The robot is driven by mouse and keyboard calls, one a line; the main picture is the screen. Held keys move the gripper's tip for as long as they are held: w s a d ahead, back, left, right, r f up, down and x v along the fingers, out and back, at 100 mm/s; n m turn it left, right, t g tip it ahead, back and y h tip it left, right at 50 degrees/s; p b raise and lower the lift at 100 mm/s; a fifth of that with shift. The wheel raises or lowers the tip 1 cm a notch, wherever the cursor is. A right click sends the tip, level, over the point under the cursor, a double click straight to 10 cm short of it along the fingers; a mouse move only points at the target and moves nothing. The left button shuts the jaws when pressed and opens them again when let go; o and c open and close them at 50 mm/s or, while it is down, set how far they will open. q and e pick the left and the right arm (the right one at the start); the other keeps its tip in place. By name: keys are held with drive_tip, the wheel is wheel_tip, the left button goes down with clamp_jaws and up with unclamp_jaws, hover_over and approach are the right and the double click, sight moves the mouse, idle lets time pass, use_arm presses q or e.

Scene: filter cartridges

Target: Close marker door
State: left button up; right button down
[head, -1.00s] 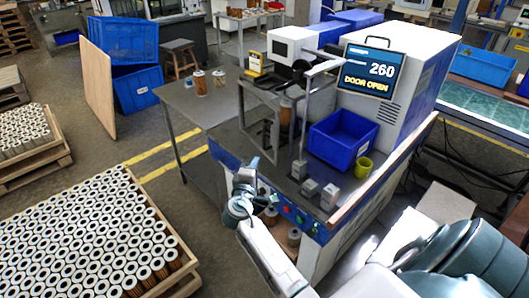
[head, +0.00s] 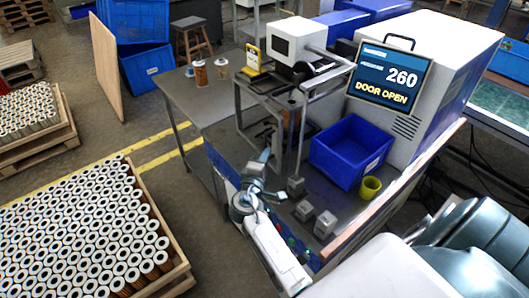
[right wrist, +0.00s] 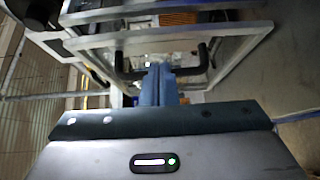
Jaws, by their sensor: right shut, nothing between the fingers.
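The marker's door (head: 238,112) is a grey metal frame at the front left of the marking machine. The machine's screen (head: 388,82) reads "260" and "DOOR OPEN". My right gripper (head: 264,157) is just in front of the door's lower part, its fingers together and empty. In the right wrist view the blue fingertips (right wrist: 160,70) overlap a black handle (right wrist: 204,55) on the door's metal frame (right wrist: 165,34); I cannot tell whether they touch it. An orange cartridge (right wrist: 182,18) shows behind the frame. My left gripper is out of view.
A blue bin (head: 340,160), a yellow cup (head: 370,188) and small grey blocks (head: 304,210) are on the bench to the right. Cartridges (head: 200,75) stand on the side table behind. A pallet of cartridges (head: 182,272) is on the floor at left.

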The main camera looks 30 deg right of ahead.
drive_tip(key=d+n+t+y, duration=0.1)
drive_tip(key=d, duration=0.3)
drive_tip(key=d+n+t+y, duration=0.1)
drive_tip(key=d, duration=0.1)
drive_tip(key=shift+s+r+n+t+y+p, duration=0.2)
drive_tip(key=shift+s+n+t+y+p, duration=0.05)
drive_tip(key=shift+n+t+y+p, duration=0.05)
idle(0.4)
